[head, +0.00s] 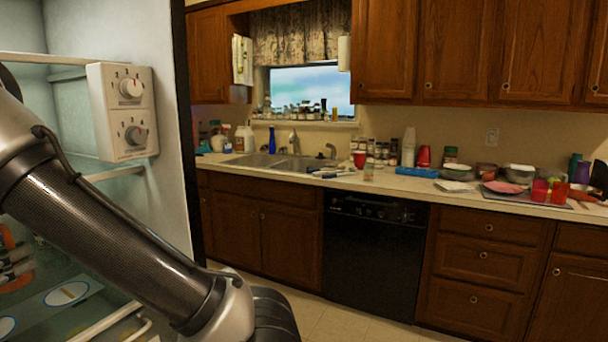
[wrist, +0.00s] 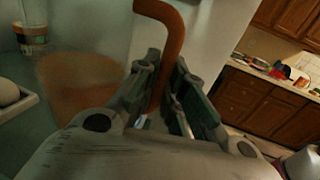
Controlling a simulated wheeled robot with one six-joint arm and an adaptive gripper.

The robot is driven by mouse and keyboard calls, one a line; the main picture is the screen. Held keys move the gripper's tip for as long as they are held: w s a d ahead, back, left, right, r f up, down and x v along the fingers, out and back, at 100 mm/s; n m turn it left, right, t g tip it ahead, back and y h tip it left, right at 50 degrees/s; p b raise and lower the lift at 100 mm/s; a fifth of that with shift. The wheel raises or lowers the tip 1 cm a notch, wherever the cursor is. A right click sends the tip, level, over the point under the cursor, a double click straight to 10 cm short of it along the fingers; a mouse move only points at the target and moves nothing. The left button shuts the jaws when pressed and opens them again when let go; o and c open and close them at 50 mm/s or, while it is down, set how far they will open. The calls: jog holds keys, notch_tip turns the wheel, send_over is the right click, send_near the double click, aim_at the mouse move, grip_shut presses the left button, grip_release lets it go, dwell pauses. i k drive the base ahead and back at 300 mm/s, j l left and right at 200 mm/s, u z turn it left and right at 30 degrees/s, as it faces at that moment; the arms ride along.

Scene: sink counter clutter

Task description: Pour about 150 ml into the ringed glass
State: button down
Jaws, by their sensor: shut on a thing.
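In the wrist view, my gripper (wrist: 167,62) is shut on a curved orange-brown handle (wrist: 165,15), which passes up between its fingers. Beside the handle, to the left, is a see-through body with an orange-brown lower part (wrist: 80,85); it looks like a jug with liquid, but its outline is unclear. In the head view, a small pale clear thing (head: 368,173) stands near the counter's front edge, beside a red cup. It may be a glass; I cannot make out a ring on it.
An open fridge with a control panel (head: 122,110) fills the left. The long counter (head: 400,182) holds a sink (head: 270,160), a red cup (head: 360,158), a blue item (head: 416,172), bowls and several red cups. The floor (head: 340,322) before the cabinets looks clear.

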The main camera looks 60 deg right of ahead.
aim_at(367, 167)
jog(key=k+j+z, duration=0.3)
jog(key=z, duration=0.15)
jog(key=k+j+z, duration=0.2)
jog(key=z, duration=0.25)
jog(key=k+l+z, duration=0.15)
jog(key=z, duration=0.25)
jog(key=i+z, duration=0.35)
jog(key=i+j+z, duration=0.15)
jog(key=z, duration=0.2)
jog(key=i+j+z, duration=0.35)
jog(key=k+l, duration=0.1)
